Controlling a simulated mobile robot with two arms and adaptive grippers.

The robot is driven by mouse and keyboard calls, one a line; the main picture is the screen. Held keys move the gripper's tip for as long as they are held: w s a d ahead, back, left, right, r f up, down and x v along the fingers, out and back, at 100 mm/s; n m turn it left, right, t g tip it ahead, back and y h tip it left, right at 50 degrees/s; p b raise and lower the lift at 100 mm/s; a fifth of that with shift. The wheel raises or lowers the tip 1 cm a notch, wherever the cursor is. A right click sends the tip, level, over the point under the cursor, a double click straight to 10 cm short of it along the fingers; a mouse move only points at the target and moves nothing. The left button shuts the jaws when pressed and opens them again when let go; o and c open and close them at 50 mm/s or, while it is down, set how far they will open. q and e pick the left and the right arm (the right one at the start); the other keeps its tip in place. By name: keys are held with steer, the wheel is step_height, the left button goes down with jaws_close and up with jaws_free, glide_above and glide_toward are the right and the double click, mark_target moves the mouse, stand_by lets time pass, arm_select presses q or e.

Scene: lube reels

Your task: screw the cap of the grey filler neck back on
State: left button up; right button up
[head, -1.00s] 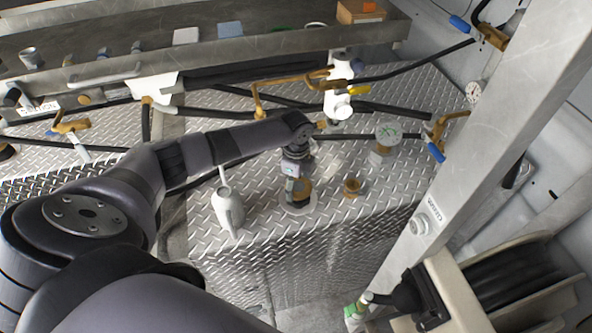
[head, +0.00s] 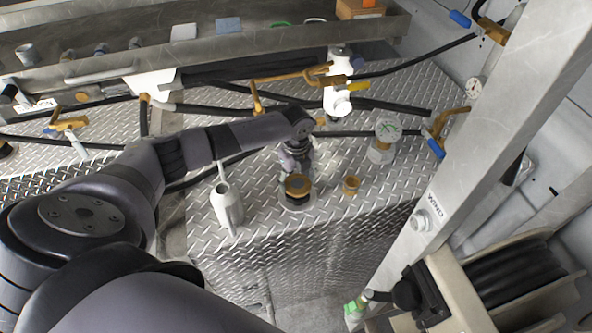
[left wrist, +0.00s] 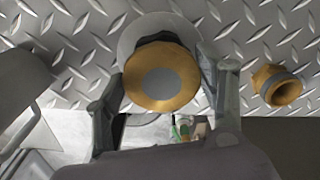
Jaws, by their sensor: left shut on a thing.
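The round brass cap (head: 297,185) with a grey disc on top sits over the grey filler neck, whose pale round flange (head: 297,204) lies on the tread-plate top. Its threads are hidden, so I cannot tell how tightly it sits. In the left wrist view the cap (left wrist: 162,77) is between the two fingers of my left gripper (left wrist: 165,98), one on each side, shut on it. My right gripper is not in view.
Hoses and valves run behind. A metal post (head: 450,170) and hose reel (head: 510,280) are at right.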

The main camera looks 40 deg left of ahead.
arm_select(q)
steer(key=m, duration=0.3)
steer(key=shift+w+d, duration=0.1)
steer(key=shift+w, duration=0.05)
steer(key=m+b, duration=0.1)
steer(key=m, duration=0.2)
steer(key=shift+d+m, duration=0.1)
steer(key=shift+m, duration=1.2)
steer(key=m, duration=0.2)
steer(key=shift+w+d+f+m+b, duration=0.1)
steer(key=shift+m+b, duration=0.3)
steer(key=shift+m, duration=1.1)
steer(key=o, duration=1.3)
steer(key=shift+d, duration=0.1)
